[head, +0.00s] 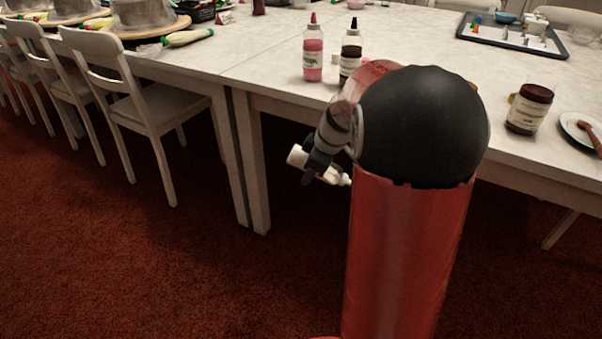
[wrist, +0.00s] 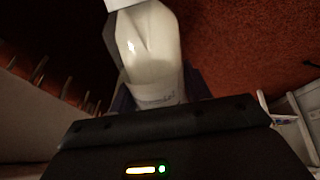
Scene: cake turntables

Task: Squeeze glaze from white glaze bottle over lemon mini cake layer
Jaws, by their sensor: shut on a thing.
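My gripper (head: 318,166) is shut on the white glaze bottle (head: 297,156), off the front edge of the table and below the tabletop in the head view. The bottle is tilted nearly sideways, its narrow tip toward the lower right. In the wrist view the white glaze bottle (wrist: 155,65) rises from the gripper (wrist: 160,105), with small lettering on its side; the fingers are mostly hidden. I cannot make out the lemon mini cake layer in either view.
A dark jar (head: 530,108) and a plate (head: 578,126) stand at right. White chairs (head: 150,105) line the left side. Red carpet lies open in front.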

